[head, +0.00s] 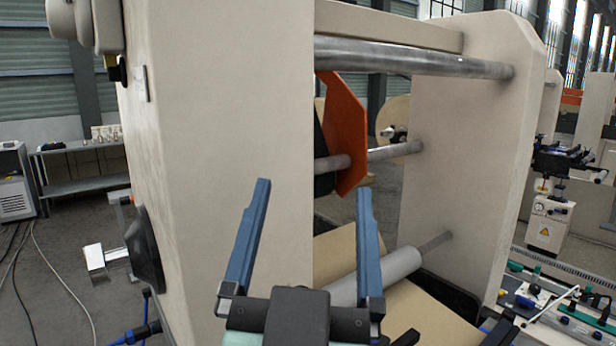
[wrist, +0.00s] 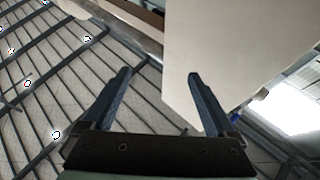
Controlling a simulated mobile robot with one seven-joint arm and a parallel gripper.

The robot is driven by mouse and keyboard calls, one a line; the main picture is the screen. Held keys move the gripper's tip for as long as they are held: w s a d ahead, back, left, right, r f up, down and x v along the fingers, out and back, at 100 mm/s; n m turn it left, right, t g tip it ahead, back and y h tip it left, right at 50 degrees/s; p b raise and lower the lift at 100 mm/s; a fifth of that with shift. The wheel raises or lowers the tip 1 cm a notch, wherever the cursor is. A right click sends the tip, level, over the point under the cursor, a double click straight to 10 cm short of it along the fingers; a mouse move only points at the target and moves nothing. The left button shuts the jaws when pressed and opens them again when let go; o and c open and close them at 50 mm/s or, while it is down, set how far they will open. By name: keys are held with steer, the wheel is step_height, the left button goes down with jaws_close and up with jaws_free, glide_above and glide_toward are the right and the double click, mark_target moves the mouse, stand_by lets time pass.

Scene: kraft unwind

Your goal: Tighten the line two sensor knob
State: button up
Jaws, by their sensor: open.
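My gripper (head: 313,187) is open and empty, its two blue fingers pointing up and spread apart in front of the beige machine frame. It also shows open in the wrist view (wrist: 159,75), with nothing between the fingers. I cannot pick out the line two sensor knob for certain in either view. A dark round knob-like part (head: 146,250) sticks out from the left side of the near beige panel (head: 225,120). A black device with small handles (head: 570,162) stands on a post at the far right, well away from my gripper.
A second beige panel (head: 455,150) stands behind, joined by a steel bar (head: 410,58). A grey roller (head: 385,275) and an orange plate (head: 345,130) sit between the panels. A shelf (head: 85,165) and floor cables (head: 60,275) lie at left.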

steer(key=shift+s+a+r+t, duration=0.15)
steer(key=shift+s+r, duration=0.1)
steer(key=shift+r, duration=0.4)
steer(key=shift+s+r+t, duration=0.15)
steer(key=shift+s+r, duration=0.1)
steer(key=shift+r, duration=0.4)
